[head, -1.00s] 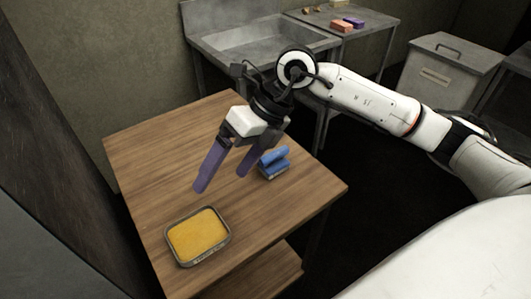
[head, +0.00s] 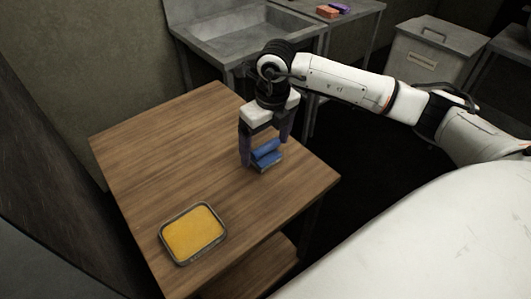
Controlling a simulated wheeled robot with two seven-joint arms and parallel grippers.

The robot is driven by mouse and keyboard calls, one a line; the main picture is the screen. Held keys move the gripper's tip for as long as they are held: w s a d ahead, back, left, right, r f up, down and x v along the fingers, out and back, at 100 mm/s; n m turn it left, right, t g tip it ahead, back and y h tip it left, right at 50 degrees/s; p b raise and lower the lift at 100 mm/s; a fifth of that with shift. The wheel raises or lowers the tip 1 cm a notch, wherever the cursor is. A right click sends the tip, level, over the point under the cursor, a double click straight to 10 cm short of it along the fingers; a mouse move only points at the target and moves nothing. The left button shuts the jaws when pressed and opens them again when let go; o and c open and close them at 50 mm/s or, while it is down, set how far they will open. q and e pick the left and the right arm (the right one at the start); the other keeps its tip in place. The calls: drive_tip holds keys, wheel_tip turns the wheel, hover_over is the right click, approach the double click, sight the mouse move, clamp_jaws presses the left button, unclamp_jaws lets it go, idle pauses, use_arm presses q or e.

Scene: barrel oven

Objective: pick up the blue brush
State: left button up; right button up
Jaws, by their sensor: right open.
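The blue brush (head: 266,157) lies on the wooden table (head: 165,140) near its right edge. It has a blue upper part over a blue block with a greyish lower edge. My right gripper (head: 265,154) points down over the brush with its purple fingers apart, one at the left of the brush and one behind its right side. The fingers look open; whether they touch the brush I cannot tell. The gripper hides part of the brush's far side. My left gripper is not in view.
A tray of yellow material (head: 193,233) sits at the table's front. A metal sink (head: 235,45) stands behind the table. An orange block (head: 327,12) and a purple block (head: 341,8) lie on the side counter. A lidded grey bin (head: 428,60) stands at the back right. The table's left half is clear.

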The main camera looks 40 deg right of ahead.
sight(266, 144)
drive_tip(key=shift+w+f, duration=0.1)
drive_tip(key=shift+f, duration=0.85)
drive_tip(key=shift+c, duration=0.5)
drive_tip(key=c, duration=1.1)
drive_tip(key=shift+r, duration=0.15)
wheel_tip(266, 144, up, 10)
drive_tip(key=shift+f, duration=0.1)
